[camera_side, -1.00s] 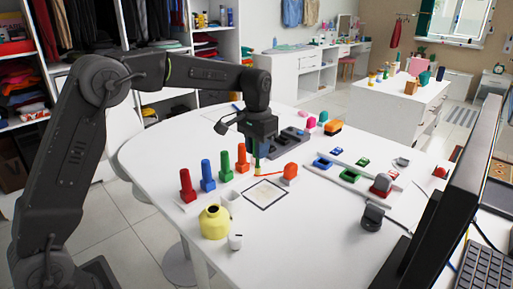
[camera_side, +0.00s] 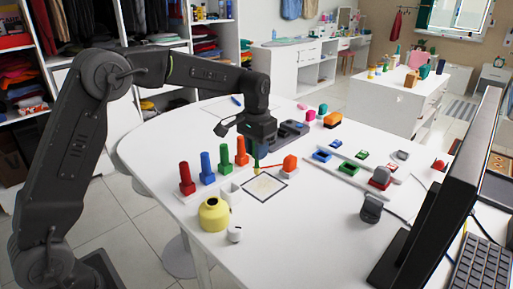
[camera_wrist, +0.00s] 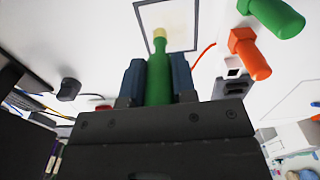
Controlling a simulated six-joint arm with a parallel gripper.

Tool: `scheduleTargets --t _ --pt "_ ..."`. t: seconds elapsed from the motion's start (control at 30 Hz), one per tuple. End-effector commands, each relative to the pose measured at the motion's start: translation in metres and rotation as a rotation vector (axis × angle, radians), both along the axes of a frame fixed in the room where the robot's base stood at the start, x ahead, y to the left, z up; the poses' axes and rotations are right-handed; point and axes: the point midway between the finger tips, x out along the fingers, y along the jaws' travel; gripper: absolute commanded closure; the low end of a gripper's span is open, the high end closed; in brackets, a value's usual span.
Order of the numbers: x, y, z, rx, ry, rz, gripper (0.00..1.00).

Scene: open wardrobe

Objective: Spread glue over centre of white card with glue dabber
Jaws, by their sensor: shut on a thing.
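The white card (camera_side: 271,193) lies flat on the table with a dark square outline. My gripper (camera_side: 257,147) is above the card's far-left part, pointing down. It is shut on the green glue dabber (camera_wrist: 158,85), which stands upright between the fingers in the wrist view. The dabber's pale yellow tip (camera_wrist: 159,33) overlaps the card's lower middle there. Whether the tip touches the card or is just above it, I cannot tell.
Red (camera_side: 186,179), blue (camera_side: 207,169) and orange (camera_side: 225,163) upright pieces line the left. Bare table lies right of the card.

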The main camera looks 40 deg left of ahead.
Motion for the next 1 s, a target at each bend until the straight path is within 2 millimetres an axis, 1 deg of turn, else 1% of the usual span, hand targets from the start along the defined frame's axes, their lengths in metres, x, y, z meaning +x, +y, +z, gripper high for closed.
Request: scheduleTargets --t 0.73,0.8,1.0 --pt "0.000 0.000 -0.071 0.000 0.003 0.000 1.00" --pt "0.008 0.000 -0.073 0.000 0.002 0.000 1.00" --pt "0.027 0.000 -0.073 0.000 0.001 0.000 1.00"
